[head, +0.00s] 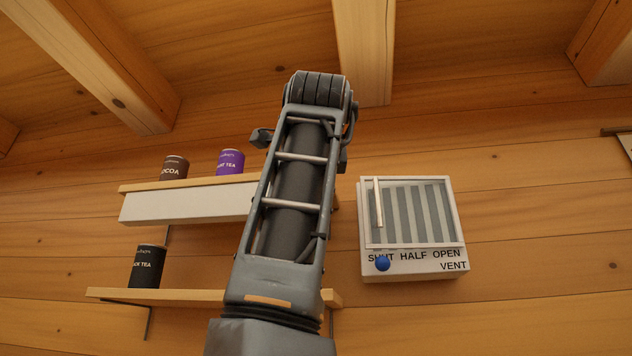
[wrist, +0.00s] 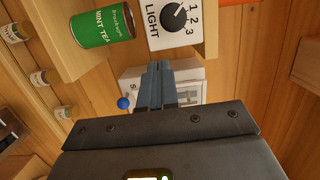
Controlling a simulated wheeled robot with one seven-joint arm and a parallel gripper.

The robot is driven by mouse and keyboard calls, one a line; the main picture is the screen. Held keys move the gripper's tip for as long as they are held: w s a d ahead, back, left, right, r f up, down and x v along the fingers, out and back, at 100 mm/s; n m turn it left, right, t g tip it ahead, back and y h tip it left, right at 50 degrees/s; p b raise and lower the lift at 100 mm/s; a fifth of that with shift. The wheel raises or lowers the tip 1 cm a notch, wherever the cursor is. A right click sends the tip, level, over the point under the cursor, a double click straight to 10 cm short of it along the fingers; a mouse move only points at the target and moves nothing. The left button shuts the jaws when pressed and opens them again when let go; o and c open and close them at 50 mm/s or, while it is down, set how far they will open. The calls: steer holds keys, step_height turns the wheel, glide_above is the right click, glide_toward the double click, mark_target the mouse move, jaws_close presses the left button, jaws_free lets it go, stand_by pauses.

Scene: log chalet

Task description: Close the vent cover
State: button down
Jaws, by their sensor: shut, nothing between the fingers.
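The vent (head: 412,262) is a white box on the log wall, right of my arm in the head view. Grey slats (head: 425,212) show behind its front frame, with a pale upright bar (head: 378,203) at their left. A blue knob (head: 382,263) sits at the SHUT label, left of HALF and OPEN. In the wrist view the vent (wrist: 133,81) is turned sideways and partly hidden by my gripper (wrist: 159,66). The blue knob (wrist: 123,103) shows left of the fingers, apart from them in the picture. My gripper is shut and empty; the head view does not show its fingers.
Shelves left of my arm hold a cocoa tin (head: 174,168), a purple tea tin (head: 231,162) and a black tea tin (head: 147,266). The wrist view shows a green mint tea tin (wrist: 103,25) and a light dial (wrist: 174,18). The wall right of the vent is mostly bare.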

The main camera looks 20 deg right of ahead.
steer(key=s+d+b, duration=0.3)
steer(key=s+d, duration=0.2)
steer(key=d, duration=0.2)
steer(key=n+y+b, duration=0.2)
steer(key=y, duration=0.1)
glide_toward(379, 201)
steer(key=shift+t, duration=0.3)
steer(key=w+p, duration=0.3)
steer(key=w+d+p, duration=0.1)
steer(key=w+p, duration=0.1)
steer(key=shift+w+f, duration=0.25)
steer(key=shift+f, duration=0.05)
steer(key=shift+w+f, duration=0.1)
steer(key=shift+w, duration=0.55)
steer(key=shift+s, duration=0.1)
